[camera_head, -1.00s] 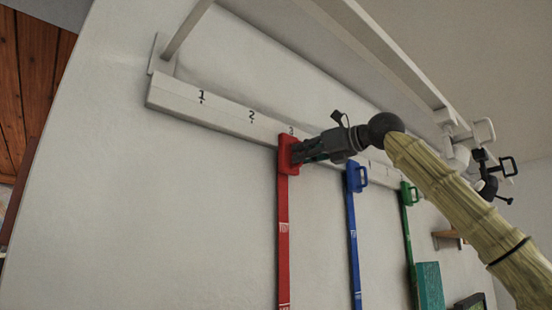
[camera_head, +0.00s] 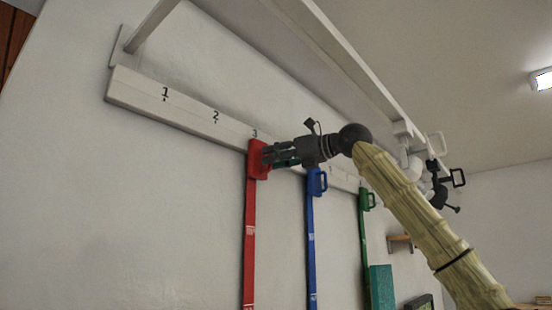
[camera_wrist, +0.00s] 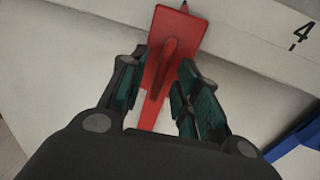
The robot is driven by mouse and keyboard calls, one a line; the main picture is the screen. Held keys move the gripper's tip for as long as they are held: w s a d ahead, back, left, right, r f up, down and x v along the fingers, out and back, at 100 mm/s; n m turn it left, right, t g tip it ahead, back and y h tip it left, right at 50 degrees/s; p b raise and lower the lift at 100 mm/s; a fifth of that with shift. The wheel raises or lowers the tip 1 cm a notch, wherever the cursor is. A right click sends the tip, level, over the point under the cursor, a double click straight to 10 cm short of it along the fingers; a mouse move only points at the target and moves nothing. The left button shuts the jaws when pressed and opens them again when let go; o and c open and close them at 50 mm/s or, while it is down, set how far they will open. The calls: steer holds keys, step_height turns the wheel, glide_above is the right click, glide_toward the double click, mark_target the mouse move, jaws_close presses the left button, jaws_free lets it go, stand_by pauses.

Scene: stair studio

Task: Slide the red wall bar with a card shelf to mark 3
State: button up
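The red wall bar (camera_head: 250,235) hangs upright from the white numbered rail (camera_head: 190,118). Its red top block (camera_head: 257,160) sits just below mark 3 (camera_head: 254,133). In the wrist view, the block (camera_wrist: 188,38) has a raised red handle (camera_wrist: 170,62) and a small pointed tip at its upper edge. My gripper (camera_head: 268,157) is at the block from the right. In the wrist view, its dark green fingers (camera_wrist: 160,75) are apart on either side of the handle, with gaps visible. The lower end of the red bar is out of frame, and I see no card shelf on it.
A blue bar (camera_head: 311,235) and a green bar (camera_head: 364,225) hang to the right of the red one. Mark 4 (camera_wrist: 301,35) shows right of the red block. A long white beam (camera_head: 340,55) runs above the rail. The wall left of the red bar is clear.

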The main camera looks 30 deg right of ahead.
steer(key=v, duration=1.2)
stand_by(0.5)
